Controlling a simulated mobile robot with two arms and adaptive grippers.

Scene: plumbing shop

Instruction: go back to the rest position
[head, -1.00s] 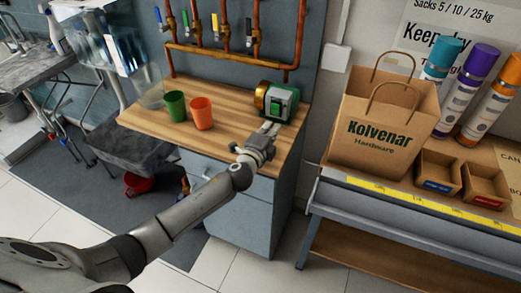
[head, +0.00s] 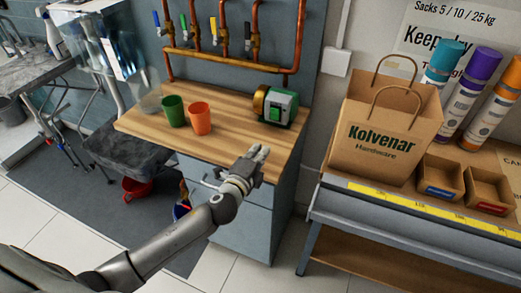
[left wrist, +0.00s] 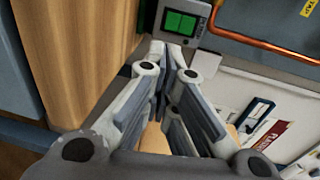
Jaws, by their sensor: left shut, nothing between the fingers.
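My left gripper (head: 257,154) is shut and empty, in front of the wooden counter's front edge in the head view. In the left wrist view its fingers (left wrist: 173,48) come together at the tips with nothing between them. The green and grey pump (head: 275,105) stands on the wooden counter (head: 215,138), beyond the gripper and apart from it. My right gripper is in neither view.
A green cup (head: 173,111) and an orange cup (head: 200,118) stand on the counter. Copper pipes (head: 235,62) run along the wall behind. A paper bag (head: 385,130) and small boxes (head: 440,178) stand on the right bench. A red bucket (head: 137,189) is on the floor.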

